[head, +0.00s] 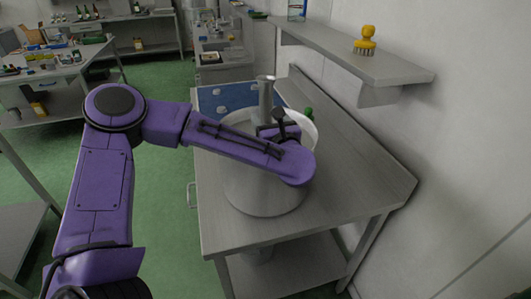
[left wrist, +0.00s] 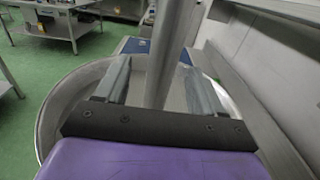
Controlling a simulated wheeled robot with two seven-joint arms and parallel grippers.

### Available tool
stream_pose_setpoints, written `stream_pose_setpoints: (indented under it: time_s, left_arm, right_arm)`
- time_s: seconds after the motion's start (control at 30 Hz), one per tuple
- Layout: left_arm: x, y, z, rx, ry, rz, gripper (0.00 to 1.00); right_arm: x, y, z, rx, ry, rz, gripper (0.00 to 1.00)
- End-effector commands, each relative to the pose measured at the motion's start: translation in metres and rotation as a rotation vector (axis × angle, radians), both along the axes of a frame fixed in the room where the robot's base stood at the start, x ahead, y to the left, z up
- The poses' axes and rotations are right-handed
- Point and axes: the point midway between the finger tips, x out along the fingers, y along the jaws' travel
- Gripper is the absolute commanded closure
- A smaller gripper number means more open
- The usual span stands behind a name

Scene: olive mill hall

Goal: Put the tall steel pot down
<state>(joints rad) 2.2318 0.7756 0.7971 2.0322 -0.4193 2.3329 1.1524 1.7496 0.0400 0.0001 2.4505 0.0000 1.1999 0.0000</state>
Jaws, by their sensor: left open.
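The tall steel pot (head: 262,195) stands upright on the grey worktable, its base appearing to rest on the top. A steel post (head: 266,94) with a wider top rises from the pot area; I cannot see where its foot joins. My left gripper (head: 272,128) is over the pot's mouth, partly hidden by my purple forearm. In the left wrist view the open fingers stand either side of the post (left wrist: 170,55), with gaps visible. The pot's rim (left wrist: 46,118) curves around below the gripper. My right gripper is not in view.
The worktable (head: 345,165) has bare room right of the pot. A blue mat (head: 228,97) with small pale items lies behind it, and a green object (head: 308,113) shows beside the rim. A wall shelf (head: 345,58) with a yellow brush (head: 365,42) overhangs at right.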

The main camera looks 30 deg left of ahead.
Motion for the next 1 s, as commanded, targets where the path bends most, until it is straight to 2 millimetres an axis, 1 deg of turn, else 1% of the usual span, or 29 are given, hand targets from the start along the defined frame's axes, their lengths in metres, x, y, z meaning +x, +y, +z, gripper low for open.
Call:
stream_pose_setpoints:
  time_s: [0.03,0.13,0.2,0.3,0.5,0.57,0.6,0.67,0.7,0.73,1.0]
  left_arm:
    - [0.005,0.007,0.005,0.0,0.004,0.005,0.32]
    - [0.018,0.022,0.006,-0.001,0.005,0.005,0.32]
    - [0.025,0.031,0.003,0.0,0.003,0.005,0.32]
    - [0.03,0.037,0.001,0.0,0.001,0.003,0.32]
    - [0.031,0.037,-0.001,0.001,0.0,0.001,0.32]
    - [0.031,0.037,-0.001,0.001,0.0,0.001,0.51]
    - [0.031,0.037,-0.001,0.001,0.0,0.001,0.64]
    - [0.031,0.037,-0.001,0.001,0.0,0.001,0.84]
    - [0.031,0.037,-0.001,0.001,0.0,0.001,0.97]
    - [0.031,0.037,-0.001,0.001,0.0,0.001,1.0]
    - [0.031,0.037,0.002,0.002,-0.006,-0.001,1.0]
  right_arm:
    - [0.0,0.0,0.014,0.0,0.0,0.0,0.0]
    - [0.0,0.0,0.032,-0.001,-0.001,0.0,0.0]
    - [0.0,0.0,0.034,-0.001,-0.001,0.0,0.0]
    - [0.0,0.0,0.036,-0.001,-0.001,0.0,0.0]
    - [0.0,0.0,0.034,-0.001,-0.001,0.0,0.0]
    - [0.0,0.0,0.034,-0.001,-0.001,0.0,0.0]
    - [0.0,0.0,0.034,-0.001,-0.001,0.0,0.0]
    - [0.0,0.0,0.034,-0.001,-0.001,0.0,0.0]
    - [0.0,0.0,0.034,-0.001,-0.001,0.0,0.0]
    - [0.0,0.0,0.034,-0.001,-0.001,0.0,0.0]
    - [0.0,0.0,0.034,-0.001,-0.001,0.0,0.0]
